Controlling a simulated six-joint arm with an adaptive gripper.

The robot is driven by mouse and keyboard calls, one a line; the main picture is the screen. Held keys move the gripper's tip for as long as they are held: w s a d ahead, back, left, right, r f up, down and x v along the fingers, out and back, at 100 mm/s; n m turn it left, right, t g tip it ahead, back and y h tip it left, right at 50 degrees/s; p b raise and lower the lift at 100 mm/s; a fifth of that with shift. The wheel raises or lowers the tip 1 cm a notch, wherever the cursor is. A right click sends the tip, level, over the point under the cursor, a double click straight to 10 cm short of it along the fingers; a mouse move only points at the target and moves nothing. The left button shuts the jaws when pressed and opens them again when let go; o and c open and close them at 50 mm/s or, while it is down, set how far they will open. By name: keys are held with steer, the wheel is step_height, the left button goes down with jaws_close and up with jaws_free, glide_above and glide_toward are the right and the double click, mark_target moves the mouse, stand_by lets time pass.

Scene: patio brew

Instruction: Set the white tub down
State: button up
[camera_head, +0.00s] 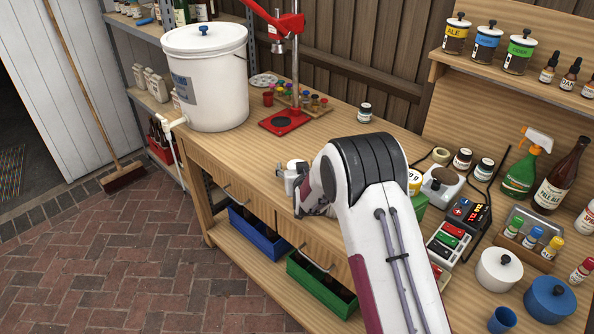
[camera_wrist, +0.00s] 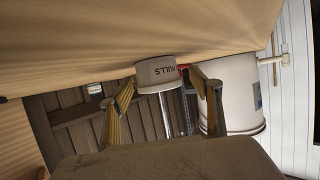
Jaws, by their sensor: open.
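The white tub (camera_wrist: 157,72) shows in the wrist view, which is upside down, with a dark "HULLS" label. It appears upright with its base against the wooden bench top (camera_wrist: 90,50). My gripper (camera_wrist: 163,88) is open, with one finger on each side of the tub and visible gaps between. In the head view my gripper (camera_head: 290,179) is low over the middle of the bench, partly hidden behind my arm. The small white top of the tub (camera_head: 296,163) shows beside it.
A large white bucket (camera_head: 207,85) with a tap stands at the bench's far left. A red capping stand (camera_head: 285,122) and small colourful bottles are behind the tub. A small dark-lidded jar (camera_head: 365,112) stands at the back. Jars, bottles and a digital meter crowd the right.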

stand_by(0.5)
steer(key=c, duration=1.2)
steer(key=shift+r, duration=0.1)
steer(key=shift+r, duration=4.95)
